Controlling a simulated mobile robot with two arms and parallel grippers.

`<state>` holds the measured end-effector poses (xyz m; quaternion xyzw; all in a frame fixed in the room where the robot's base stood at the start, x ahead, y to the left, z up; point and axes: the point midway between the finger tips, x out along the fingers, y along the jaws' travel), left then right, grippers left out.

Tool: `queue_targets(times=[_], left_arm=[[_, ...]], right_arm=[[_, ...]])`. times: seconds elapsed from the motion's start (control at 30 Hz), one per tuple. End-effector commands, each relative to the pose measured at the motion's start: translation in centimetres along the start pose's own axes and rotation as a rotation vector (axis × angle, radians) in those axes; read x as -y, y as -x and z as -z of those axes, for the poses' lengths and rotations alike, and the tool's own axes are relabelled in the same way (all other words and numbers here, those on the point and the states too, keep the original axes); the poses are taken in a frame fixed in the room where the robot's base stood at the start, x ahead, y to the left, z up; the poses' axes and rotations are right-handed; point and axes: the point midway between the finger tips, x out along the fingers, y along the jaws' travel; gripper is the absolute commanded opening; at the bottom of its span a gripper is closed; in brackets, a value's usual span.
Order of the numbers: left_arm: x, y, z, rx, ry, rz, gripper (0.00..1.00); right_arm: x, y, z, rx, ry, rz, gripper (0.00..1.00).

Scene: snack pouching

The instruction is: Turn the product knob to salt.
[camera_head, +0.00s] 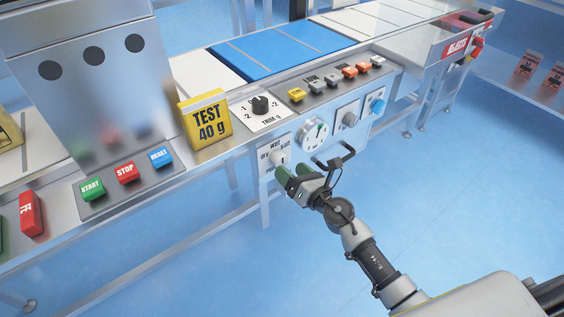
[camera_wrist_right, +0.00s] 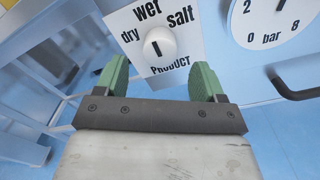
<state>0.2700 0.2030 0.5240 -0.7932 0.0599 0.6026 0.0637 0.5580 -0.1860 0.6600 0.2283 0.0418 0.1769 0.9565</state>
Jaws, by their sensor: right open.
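The product knob (camera_head: 279,158) is a white round knob on a white plate on the front panel of the machine. In the right wrist view the knob (camera_wrist_right: 160,42) carries a black mark that looks roughly upright, toward "wet". The plate (camera_wrist_right: 185,52) reads "dry" at left, "wet" at top and "salt" at right. My right gripper (camera_head: 291,176) is just below and in front of the plate. Its green fingers (camera_wrist_right: 160,80) are open, one on each side below the knob, with nothing between them. Contact with the knob is not visible. My left gripper is out of view.
A pressure gauge (camera_head: 314,132) sits right of the plate, with a dark handle (camera_head: 335,160) below it. A grey knob (camera_head: 350,118) and a blue knob (camera_head: 378,105) are farther right. A yellow test block (camera_head: 205,118) and a black dial (camera_head: 261,104) stand above. Blue floor lies open in front.

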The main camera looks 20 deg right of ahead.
Motion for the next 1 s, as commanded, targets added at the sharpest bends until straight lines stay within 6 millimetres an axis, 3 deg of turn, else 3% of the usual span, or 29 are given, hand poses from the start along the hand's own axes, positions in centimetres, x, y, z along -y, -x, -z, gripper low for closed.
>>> queue_targets(times=[0.1, 0.3, 0.67, 0.9, 1.0], left_arm=[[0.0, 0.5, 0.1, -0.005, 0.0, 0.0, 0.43], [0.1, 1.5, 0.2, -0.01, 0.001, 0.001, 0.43], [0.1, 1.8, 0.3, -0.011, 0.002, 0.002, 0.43], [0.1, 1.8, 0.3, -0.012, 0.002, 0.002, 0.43], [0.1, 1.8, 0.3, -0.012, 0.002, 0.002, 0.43]], right_arm=[[0.0, -2.2, 0.0, 0.001, -0.002, -0.001, 0.69], [0.0, -4.2, 0.1, 0.0, -0.002, 0.001, 0.69], [0.1, -4.6, 0.1, -0.001, -0.003, 0.001, 0.68], [0.1, -4.6, 0.1, -0.001, -0.003, 0.001, 0.31], [0.1, -4.6, 0.1, -0.001, -0.003, 0.001, 0.2]])
